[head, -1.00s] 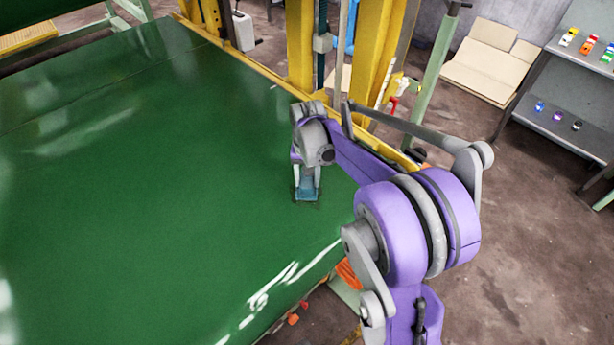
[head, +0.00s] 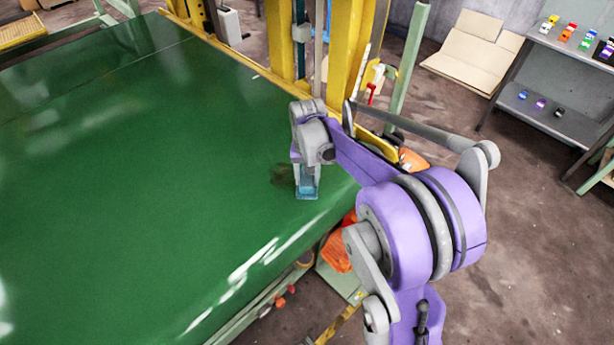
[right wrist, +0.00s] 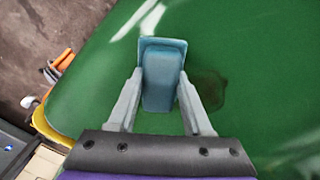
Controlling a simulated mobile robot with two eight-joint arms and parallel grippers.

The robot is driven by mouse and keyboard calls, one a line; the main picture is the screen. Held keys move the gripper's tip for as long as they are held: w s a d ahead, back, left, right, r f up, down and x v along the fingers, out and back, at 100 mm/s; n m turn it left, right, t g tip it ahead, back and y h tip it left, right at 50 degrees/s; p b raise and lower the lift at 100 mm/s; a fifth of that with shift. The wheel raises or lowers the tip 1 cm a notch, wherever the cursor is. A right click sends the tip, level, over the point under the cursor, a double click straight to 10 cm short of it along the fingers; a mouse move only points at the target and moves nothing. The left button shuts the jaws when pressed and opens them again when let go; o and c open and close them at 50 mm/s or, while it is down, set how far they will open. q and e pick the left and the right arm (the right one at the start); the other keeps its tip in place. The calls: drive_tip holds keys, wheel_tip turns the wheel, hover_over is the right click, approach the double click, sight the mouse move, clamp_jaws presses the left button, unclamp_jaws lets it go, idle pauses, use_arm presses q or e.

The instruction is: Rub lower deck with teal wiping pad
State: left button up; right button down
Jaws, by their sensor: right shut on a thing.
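The teal wiping pad (head: 307,190) is held by its raised grip near the right edge of the green lower deck (head: 150,190). My right gripper (head: 306,172) is shut on the pad, and the pad is down at the deck surface. In the right wrist view the pad (right wrist: 162,75) sits between the two fingers (right wrist: 160,98). A dark smudge (head: 283,175) lies on the deck just left of the pad. It also shows in the right wrist view (right wrist: 209,90), right of the pad. My left gripper is out of view.
Yellow posts (head: 351,50) rise at the deck's back edge. An orange item (head: 336,250) lies below the deck's right edge. A grey shelf (head: 560,115) with small toy cars stands at the far right. The deck's left side is clear.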

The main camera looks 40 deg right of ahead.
wheel_tip(320, 180, up, 2)
drive_tip(key=shift+r, duration=0.15)
drive_tip(key=shift+w+r+p, duration=0.3)
drive_tip(key=shift+r+p, duration=0.3)
drive_tip(key=shift+p, duration=0.2)
drive_tip(key=shift+r, duration=0.3)
drive_tip(key=shift+s+r+p, duration=0.1)
drive_tip(key=shift+r+p, duration=0.6)
drive_tip(key=shift+r, duration=0.15)
drive_tip(key=shift+r+p, duration=0.6)
drive_tip(key=shift+r, duration=0.45)
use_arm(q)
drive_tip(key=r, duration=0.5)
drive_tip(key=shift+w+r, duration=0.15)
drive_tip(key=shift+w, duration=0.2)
